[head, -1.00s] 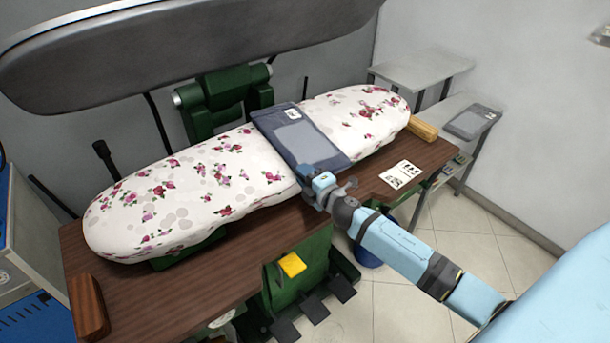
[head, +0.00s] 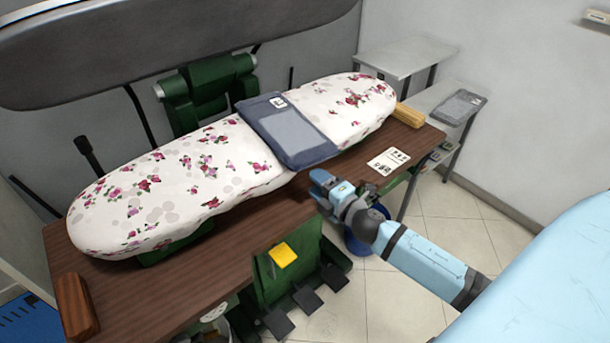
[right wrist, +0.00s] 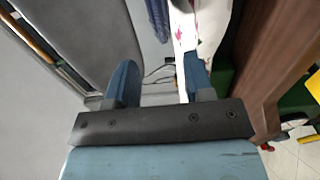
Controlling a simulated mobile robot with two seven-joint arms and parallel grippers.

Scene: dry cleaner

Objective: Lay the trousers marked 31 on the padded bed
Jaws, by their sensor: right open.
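The folded blue-grey trousers (head: 290,132) lie flat across the middle of the padded bed (head: 190,180), which has a white cover with pink flowers. A small white tag (head: 278,102) is on their far end; its number is too small to read. My right gripper (head: 318,180) is open and empty, just in front of the trousers' near end and apart from them. In the right wrist view its two blue fingers (right wrist: 160,85) are spread with nothing between them. A strip of the trousers (right wrist: 158,15) shows beyond them. My left gripper is not in view.
Another folded grey garment (head: 458,107) lies on the lower side shelf (head: 430,103). The grey upper press head (head: 180,40) hangs open behind the bed. A printed card (head: 388,161), a wooden block (head: 408,115) and a brown block (head: 76,308) are on the wooden table (head: 210,268).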

